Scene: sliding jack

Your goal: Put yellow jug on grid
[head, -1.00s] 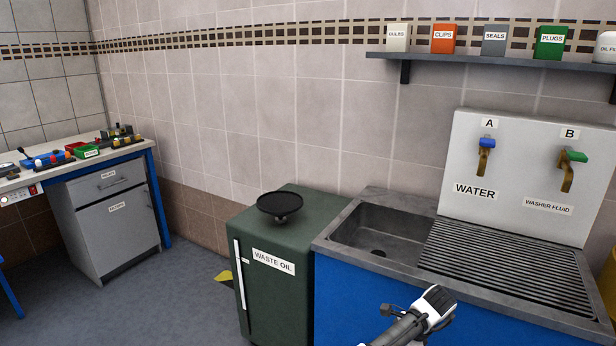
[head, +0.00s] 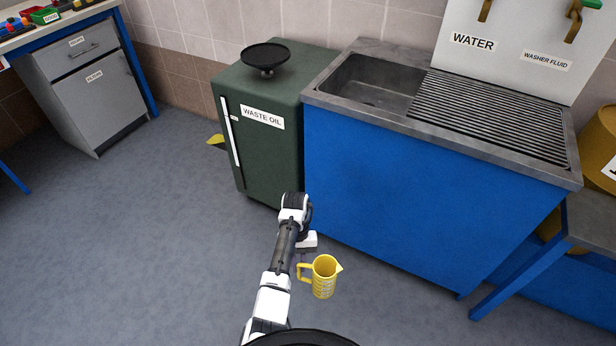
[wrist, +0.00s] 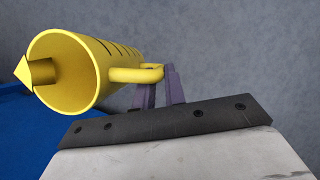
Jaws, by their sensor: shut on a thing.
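The yellow jug (head: 324,277) is upright in the head view, held above the floor in front of the blue sink cabinet. My gripper (wrist: 164,82) is shut on the jug's handle in the wrist view, its purple fingers closed around it. The jug's open mouth and spout (wrist: 60,75) face the wrist camera. In the head view, the fingers are small and partly hidden by my wrist. The grid (head: 490,112) is the dark slatted drainer on the sink top, right of the basin. It is bare, and the jug is below and left of it.
The sink basin (head: 375,82) is left of the grid. A green waste oil cabinet (head: 262,125) with a black funnel dish (head: 265,56) stands left of the sink. A blue-legged bench (head: 590,222) and yellow drum (head: 600,140) are at right. Open floor lies left.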

